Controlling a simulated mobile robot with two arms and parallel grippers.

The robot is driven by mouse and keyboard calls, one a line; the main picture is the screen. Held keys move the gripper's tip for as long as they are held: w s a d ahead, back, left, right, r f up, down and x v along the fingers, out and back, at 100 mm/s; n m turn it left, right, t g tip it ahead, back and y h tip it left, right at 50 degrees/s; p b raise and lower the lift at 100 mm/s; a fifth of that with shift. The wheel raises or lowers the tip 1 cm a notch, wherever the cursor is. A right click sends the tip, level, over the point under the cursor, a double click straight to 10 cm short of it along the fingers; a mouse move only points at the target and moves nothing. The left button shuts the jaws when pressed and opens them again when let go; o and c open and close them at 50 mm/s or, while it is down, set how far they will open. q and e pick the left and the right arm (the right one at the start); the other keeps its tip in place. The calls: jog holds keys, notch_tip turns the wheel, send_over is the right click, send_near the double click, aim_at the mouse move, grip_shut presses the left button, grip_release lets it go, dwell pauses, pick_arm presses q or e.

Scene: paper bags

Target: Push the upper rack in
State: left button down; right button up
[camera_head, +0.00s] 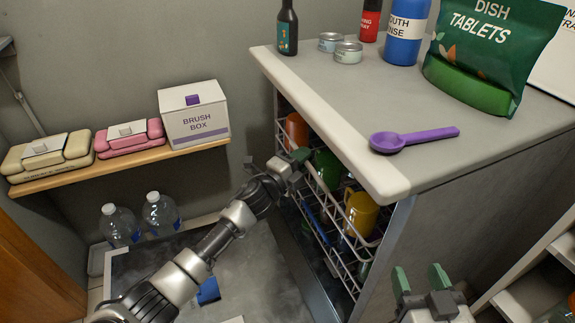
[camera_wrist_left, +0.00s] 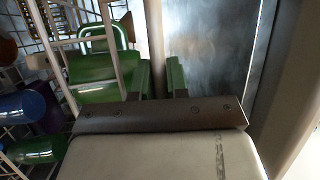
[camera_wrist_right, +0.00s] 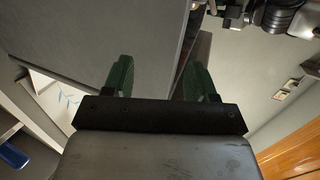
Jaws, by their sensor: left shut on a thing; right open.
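The upper rack (camera_head: 330,205) is a white wire basket under the counter, holding an orange mug (camera_head: 297,131), a green mug (camera_head: 327,167) and a yellow mug (camera_head: 361,213). My left gripper (camera_head: 299,156) is at the rack's front side, near the green mug. In the left wrist view its green fingers (camera_wrist_left: 162,75) are closed around an upright bar at the rack's front, beside the green mug (camera_wrist_left: 100,75). My right gripper (camera_head: 420,280) is open and empty, low at the right beside the cabinet's side panel. Its spread fingers (camera_wrist_right: 156,78) show in the right wrist view.
The counter (camera_head: 300,70) above carries a purple spoon (camera_head: 413,138), a green tablets bag (camera_head: 490,50), cans and bottles. A wall shelf (camera_head: 120,167) at left holds boxes. Water bottles (camera_head: 160,213) stand on the floor. The dishwasher's dark door (camera_head: 285,245) stands below the rack.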

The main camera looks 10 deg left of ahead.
aim_at(320, 158)
pick_arm(q)
jog(key=w+d, duration=0.1)
jog(key=w+d+b, duration=0.1)
jog(key=d, duration=0.1)
jog(key=shift+w+d+f, duration=0.1)
jog(key=shift+w+d, duration=0.1)
jog(key=shift+d, duration=0.1)
jog(key=shift+w+d, duration=0.1)
pick_arm(e)
jog(key=r+t, duration=0.1)
jog(key=r+t+y, duration=0.1)
jog(key=r, duration=0.1)
jog(key=r+t, duration=0.1)
jog(key=shift+a+r+t+y, duration=0.35)
jog(key=shift+a+t+y, duration=0.05)
pick_arm(q)
jog(key=shift+r, duration=0.2)
jog(key=c, duration=1.4)
grip_release()
jog(key=shift+d, duration=0.1)
jog(key=shift+w+d+f, duration=0.1)
jog(key=shift+d+f, duration=0.05)
pick_arm(e)
jog(key=shift+w+d, duration=0.1)
jog(key=shift+d, duration=0.1)
